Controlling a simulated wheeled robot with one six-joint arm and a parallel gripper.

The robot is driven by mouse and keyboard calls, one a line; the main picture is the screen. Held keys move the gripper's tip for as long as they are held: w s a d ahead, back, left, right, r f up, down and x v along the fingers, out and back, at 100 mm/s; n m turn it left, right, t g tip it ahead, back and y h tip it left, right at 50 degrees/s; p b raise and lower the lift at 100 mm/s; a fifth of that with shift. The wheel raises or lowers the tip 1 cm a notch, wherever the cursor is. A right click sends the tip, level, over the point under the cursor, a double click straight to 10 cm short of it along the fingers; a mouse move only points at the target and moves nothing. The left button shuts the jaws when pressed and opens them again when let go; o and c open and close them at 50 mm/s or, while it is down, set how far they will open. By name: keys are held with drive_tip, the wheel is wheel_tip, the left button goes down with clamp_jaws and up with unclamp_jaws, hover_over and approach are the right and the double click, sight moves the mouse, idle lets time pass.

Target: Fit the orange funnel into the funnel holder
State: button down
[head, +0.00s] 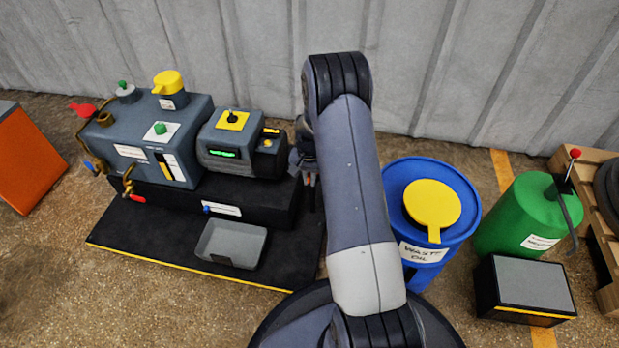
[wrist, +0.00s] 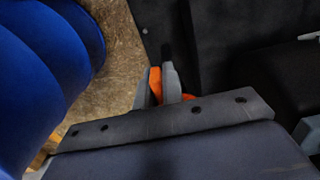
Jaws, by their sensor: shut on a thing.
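My gripper (head: 311,190) hangs in the head view between the grey-and-black machine and the blue waste oil drum, partly hidden by my own arm. In the wrist view, its grey fingers (wrist: 160,84) are shut on an orange piece, taken to be the orange funnel (wrist: 155,80). Only small parts of the funnel show, between and beside the fingers; its full shape and tilt are hidden. I cannot pick out the funnel holder in either view.
The machine (head: 160,140) with valves and a pump unit (head: 240,148) stands on a black mat (head: 150,235) with a grey tray (head: 230,243). The blue drum (head: 455,215) with a yellow lid stands right of my arm, then a green tank (head: 515,215) and a black box (head: 524,290).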

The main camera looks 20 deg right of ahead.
drive_tip(key=shift+f, duration=0.25)
drive_tip(key=c, duration=1.5)
unclamp_jaws()
drive_tip(key=shift+o, duration=0.2)
wheel_tip(320, 180, up, 11)
drive_tip(key=p, duration=0.4)
drive_tip(key=shift+f, duration=0.1)
wheel_tip(320, 180, down, 11)
drive_tip(key=b, duration=0.4)
drive_tip(key=shift+r, duration=0.35)
